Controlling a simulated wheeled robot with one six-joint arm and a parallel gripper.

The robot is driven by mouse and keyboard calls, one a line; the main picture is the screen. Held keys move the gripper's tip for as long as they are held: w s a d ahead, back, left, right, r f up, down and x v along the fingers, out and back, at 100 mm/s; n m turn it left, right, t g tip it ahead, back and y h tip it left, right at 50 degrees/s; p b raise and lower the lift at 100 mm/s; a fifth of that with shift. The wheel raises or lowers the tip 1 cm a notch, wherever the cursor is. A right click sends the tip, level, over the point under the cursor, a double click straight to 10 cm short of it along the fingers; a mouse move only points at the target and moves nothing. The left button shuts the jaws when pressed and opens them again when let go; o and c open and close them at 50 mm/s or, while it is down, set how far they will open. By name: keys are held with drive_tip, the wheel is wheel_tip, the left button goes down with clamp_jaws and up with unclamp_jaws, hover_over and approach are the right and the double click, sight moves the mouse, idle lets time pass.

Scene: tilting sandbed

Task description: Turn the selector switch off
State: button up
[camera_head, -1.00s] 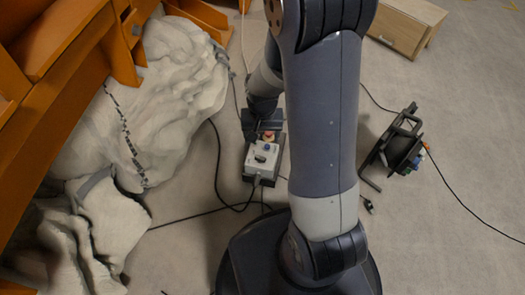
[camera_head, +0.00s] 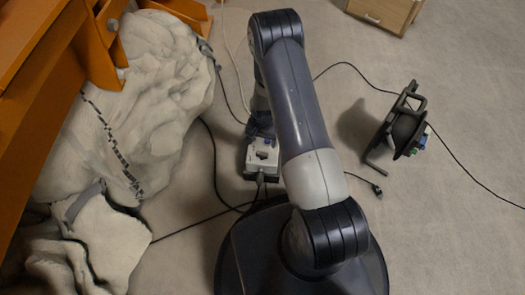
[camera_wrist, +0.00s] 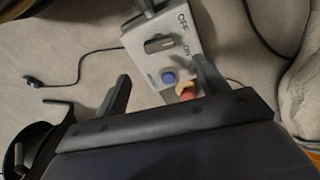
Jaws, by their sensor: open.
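A small grey control box (camera_head: 262,168) stands on the floor left of my arm in the head view. In the wrist view the box (camera_wrist: 143,27) shows OFF and ON labels, a dark selector switch (camera_wrist: 158,43), a blue button (camera_wrist: 168,78) and a red button with yellow (camera_wrist: 187,91). The switch's long side lies roughly across the picture; I cannot tell which label it points to. My gripper (camera_wrist: 160,67) is open and empty, its two fingers apart on either side of the box's button end. In the head view my gripper (camera_head: 261,126) covers the box's far end.
Black cables run over the floor from the box. A cable reel (camera_head: 403,130) stands at the right and a wooden cabinet (camera_head: 385,12) at the back. Pale rock-like sacks (camera_head: 150,100) and an orange frame (camera_head: 50,80) fill the left. Floor right of the box is mostly clear.

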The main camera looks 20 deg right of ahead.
sight(262, 153)
wheel_tip(262, 153, down, 9)
drive_tip(key=shift+r+b, duration=0.1)
drive_tip(key=shift+b, duration=1.05)
drive_tip(key=shift+c, duration=0.4)
